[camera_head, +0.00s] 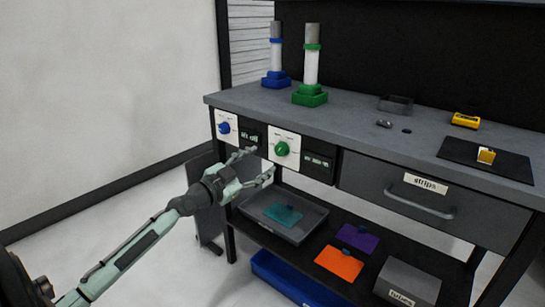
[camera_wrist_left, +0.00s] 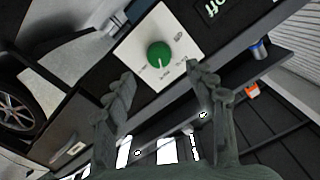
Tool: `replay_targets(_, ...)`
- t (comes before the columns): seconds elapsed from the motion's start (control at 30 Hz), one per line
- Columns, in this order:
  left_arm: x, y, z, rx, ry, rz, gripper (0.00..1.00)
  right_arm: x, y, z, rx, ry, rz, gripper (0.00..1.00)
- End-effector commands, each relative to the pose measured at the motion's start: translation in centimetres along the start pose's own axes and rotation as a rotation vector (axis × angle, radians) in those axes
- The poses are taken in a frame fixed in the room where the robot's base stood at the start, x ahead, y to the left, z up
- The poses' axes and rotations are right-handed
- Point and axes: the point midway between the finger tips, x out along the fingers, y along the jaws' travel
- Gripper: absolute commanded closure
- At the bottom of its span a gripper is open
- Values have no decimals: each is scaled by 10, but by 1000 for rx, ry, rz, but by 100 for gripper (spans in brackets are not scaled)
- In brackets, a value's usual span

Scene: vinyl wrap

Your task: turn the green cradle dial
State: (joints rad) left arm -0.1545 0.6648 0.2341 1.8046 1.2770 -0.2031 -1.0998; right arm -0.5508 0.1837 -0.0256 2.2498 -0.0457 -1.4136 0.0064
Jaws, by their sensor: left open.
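The green cradle dial (camera_head: 282,149) is a round green knob on a white panel (camera_head: 284,138) on the bench's front face. In the left wrist view the green dial (camera_wrist_left: 159,54) lies ahead, beyond and between my fingertips. My left gripper (camera_head: 259,162) is open and empty, with its fingers spread, just below and left of the green dial. In the left wrist view the left gripper (camera_wrist_left: 160,76) shows its two fingers apart, with no contact on the dial visible. My right gripper is not in view.
A blue dial (camera_head: 224,127) sits on another white panel to the left. Green (camera_head: 310,95) and blue (camera_head: 276,80) cradles hold rolls on the bench top. A handled drawer (camera_head: 420,208) is to the right. The lower shelf holds a grey tray (camera_head: 258,217) and colored sheets.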

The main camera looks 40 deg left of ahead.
Motion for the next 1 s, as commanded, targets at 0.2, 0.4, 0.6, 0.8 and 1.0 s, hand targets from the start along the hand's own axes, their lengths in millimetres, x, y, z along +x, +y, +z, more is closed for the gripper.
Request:
replay_targets(0.2,34,-1,-2,-4,1,-1,45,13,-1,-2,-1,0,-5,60)
replay_targets(0.4,61,0,-1,-4,0,1,45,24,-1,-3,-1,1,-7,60)
replay_targets(0.6,71,1,0,-1,-1,3,45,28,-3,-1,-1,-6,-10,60)
replay_targets(0.8,71,2,0,-1,-1,3,45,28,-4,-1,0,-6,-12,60)
replay_targets(1.0,71,2,0,-1,-2,3,67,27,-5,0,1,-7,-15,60)
